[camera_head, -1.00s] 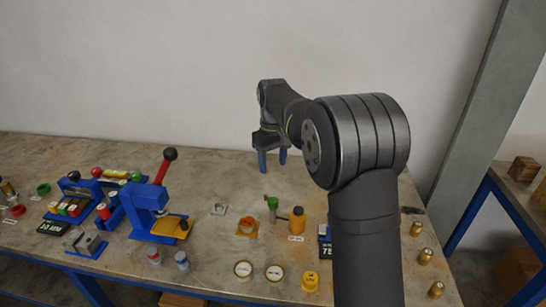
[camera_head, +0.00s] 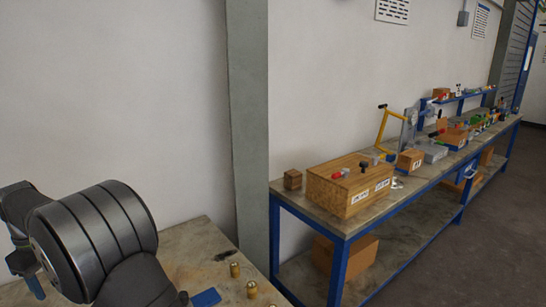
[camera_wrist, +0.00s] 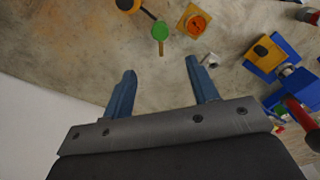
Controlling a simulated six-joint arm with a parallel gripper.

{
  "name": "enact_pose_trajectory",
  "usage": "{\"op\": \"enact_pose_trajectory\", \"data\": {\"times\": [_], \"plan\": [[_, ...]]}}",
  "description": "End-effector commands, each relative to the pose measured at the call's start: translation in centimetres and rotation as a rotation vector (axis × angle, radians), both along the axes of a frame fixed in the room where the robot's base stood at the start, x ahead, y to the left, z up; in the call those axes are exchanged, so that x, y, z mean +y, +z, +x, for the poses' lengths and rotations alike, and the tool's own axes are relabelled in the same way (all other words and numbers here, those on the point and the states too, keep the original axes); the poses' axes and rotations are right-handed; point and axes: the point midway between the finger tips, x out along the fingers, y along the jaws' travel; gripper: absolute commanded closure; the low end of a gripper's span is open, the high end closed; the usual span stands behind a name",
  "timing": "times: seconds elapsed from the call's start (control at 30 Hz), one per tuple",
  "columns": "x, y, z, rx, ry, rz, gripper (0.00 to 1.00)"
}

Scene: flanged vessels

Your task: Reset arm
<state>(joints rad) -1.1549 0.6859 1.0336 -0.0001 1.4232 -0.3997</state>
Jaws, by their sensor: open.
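My gripper (camera_wrist: 160,80) is open and empty in the wrist view, its two blue fingers spread apart over the bench top. In the head view its blue finger (camera_head: 36,286) shows at the lower left edge, below my dark arm joint; the rest is cut off or hidden. In the wrist view a green-topped piece (camera_wrist: 160,31) lies beyond the fingers. An orange piece on a yellow base (camera_wrist: 195,20) is to its right. A blue and yellow press (camera_wrist: 275,58) with a red handle is at the right.
The near bench (camera_head: 195,240) carries several brass vessels (camera_head: 235,270) along its right side. A grey pillar (camera_head: 248,130) stands behind it. A second blue-framed bench (camera_head: 420,185) holds a wooden box (camera_head: 350,185) and other tools. Floor at the right is clear.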

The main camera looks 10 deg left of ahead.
Motion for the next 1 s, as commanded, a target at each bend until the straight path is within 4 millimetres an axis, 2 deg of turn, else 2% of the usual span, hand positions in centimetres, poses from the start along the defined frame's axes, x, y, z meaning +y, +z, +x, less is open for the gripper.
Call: {"op": "enact_pose_trajectory", "data": {"times": [0.7,0.8,1.0], "plan": [[0.0,-13.5,0.0,0.001,0.001,-0.002,0.46],[0.0,-14.9,0.0,0.0,0.001,-0.001,0.46],[0.0,-16.3,0.0,0.0,0.001,0.001,0.46]]}}
